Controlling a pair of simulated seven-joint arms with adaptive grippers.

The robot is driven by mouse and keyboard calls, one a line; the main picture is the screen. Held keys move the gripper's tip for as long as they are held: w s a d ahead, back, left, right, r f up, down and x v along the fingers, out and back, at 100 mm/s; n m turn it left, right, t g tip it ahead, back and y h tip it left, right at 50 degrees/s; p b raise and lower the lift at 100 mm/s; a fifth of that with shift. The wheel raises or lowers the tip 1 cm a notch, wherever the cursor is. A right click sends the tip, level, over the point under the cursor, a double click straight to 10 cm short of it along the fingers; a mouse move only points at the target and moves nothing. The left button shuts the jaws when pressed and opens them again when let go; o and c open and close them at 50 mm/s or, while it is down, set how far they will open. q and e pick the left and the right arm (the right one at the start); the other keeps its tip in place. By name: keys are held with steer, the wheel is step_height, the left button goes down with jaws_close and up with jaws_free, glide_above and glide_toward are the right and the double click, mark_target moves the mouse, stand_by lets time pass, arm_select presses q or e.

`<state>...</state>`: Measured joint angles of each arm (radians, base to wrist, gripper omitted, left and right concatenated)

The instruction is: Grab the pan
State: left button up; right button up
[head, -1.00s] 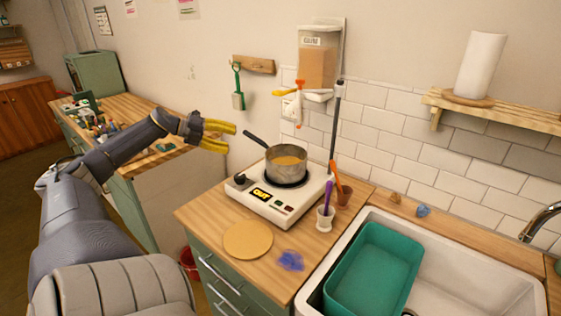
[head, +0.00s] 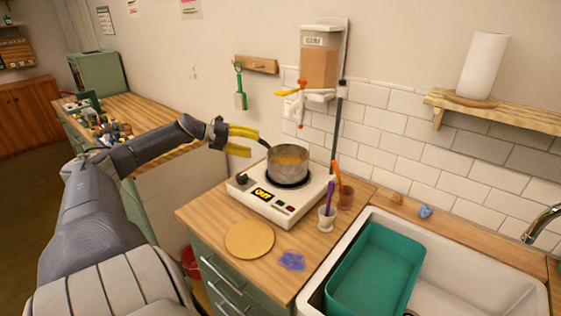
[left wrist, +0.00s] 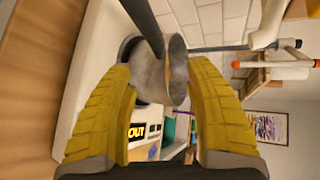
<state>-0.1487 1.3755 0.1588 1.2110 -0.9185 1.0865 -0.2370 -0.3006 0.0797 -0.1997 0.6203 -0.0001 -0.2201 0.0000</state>
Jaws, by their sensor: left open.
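A grey metal pan (head: 288,167) with tan contents sits on the white hot plate (head: 262,207). Its dark handle (head: 263,143) points up and left toward my left gripper (head: 250,143). The left gripper has yellow fingers and is open, with the handle's end at or near the fingertips. In the left wrist view, the pan (left wrist: 155,75) shows beyond the two spread fingers, and the handle (left wrist: 145,22) runs across the upper part of the gap. I cannot tell whether a finger touches the handle. My right gripper is not in view.
A white mortar with a purple pestle (head: 327,216) and a brown cup (head: 345,196) stand right of the hot plate. A round wooden board (head: 249,240) and blue powder (head: 292,261) lie in front. A dispenser (head: 320,62) hangs behind. A sink with a green tub (head: 375,270) is at right.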

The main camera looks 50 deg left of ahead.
mark_target(270, 149)
arm_select(q)
steer(key=shift+x, duration=1.3)
steer(key=shift+w, duration=0.15)
steer(key=shift+x, duration=2.5)
steer(key=shift+f, duration=0.15)
jaws_close()
